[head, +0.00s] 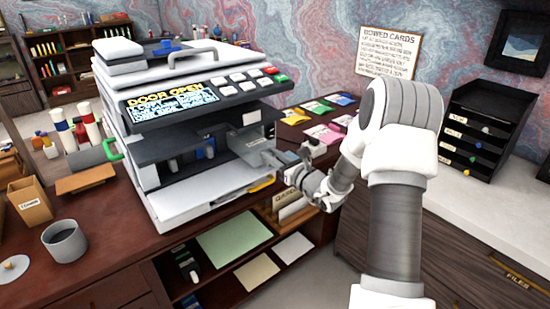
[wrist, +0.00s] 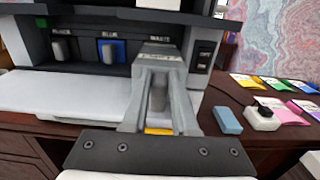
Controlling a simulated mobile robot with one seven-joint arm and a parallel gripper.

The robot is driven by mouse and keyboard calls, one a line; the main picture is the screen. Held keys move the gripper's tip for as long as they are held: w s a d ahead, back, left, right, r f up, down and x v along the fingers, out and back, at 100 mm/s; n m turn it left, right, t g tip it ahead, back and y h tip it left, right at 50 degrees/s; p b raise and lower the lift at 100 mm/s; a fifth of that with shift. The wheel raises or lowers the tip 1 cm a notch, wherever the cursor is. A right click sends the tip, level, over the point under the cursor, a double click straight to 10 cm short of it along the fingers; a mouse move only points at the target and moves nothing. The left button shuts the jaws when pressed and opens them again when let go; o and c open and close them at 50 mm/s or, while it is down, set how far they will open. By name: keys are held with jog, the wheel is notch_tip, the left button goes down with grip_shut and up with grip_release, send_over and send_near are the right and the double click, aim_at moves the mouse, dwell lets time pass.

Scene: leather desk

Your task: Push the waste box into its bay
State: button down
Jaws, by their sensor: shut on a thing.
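The machine (head: 165,130) stands on the desk with its front open and "DOOR OPEN" on its display. My gripper (head: 274,161) is at the right side of the opening. In the wrist view my gripper (wrist: 158,112) is shut on the grey waste box (wrist: 165,50), at its near end. The box is in line with the slot under the label "WASTE", right of the black and blue units (wrist: 111,50). It hides the slot, so I cannot tell how deep the box sits.
A blue block (wrist: 228,120) and a small white box with a black top (wrist: 262,117) lie to the right. Coloured cards (head: 320,133) lie beyond. A grey mug (head: 65,241) stands front left.

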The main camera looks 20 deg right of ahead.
aim_at(243, 135)
jog(key=shift+b+x, duration=1.75)
jog(key=shift+x, duration=6.3)
jog(key=c, duration=0.6)
grip_release()
jog(key=shift+f, duration=0.2)
jog(key=shift+s, duration=0.1)
